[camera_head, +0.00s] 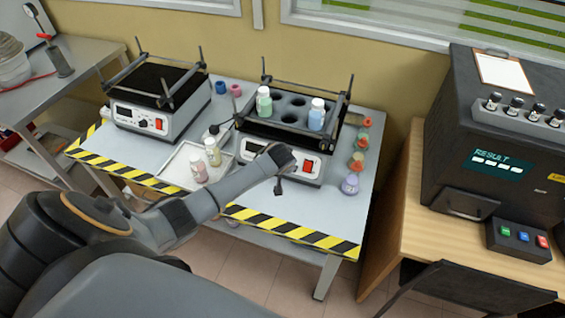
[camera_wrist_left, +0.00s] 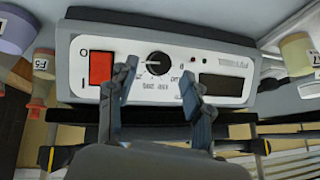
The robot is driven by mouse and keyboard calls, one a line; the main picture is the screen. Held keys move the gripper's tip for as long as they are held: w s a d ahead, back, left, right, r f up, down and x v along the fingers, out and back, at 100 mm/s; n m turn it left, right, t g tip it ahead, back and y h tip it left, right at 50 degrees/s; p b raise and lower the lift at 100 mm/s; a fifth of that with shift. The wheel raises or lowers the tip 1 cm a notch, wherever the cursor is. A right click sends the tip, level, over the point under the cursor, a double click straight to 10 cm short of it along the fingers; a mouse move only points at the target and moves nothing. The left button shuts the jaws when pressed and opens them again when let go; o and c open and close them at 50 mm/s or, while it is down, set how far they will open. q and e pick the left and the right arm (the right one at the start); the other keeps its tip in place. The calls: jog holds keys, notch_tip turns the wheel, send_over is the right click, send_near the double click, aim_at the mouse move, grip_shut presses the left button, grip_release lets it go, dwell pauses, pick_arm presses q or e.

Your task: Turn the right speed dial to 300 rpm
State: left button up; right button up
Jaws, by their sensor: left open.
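The right shaker (camera_head: 318,172) has a white front panel with a red switch (camera_head: 308,166). My left gripper (camera_head: 281,181) is in front of this panel and hides the speed dial in the head view. In the left wrist view the panel appears upside down, with the black round dial (camera_wrist_left: 158,63), the red switch (camera_wrist_left: 101,68) and a dark display (camera_wrist_left: 221,84). My left gripper (camera_wrist_left: 160,78) is open there, one finger on each side of the dial. I cannot tell whether the fingers touch it. The dial's exact setting is too small to read. My right gripper is not in view.
The right shaker's rack holds a green bottle (camera_head: 264,101) and a blue bottle (camera_head: 316,114). A tray (camera_head: 176,167) with bottles lies to the left, below the left shaker (camera_head: 150,120). Several small vials stand right of the shaker, including a purple one (camera_head: 350,184).

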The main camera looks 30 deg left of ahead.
pick_arm(q)
jog(key=v, duration=0.9)
jog(key=shift+s+r, duration=0.1)
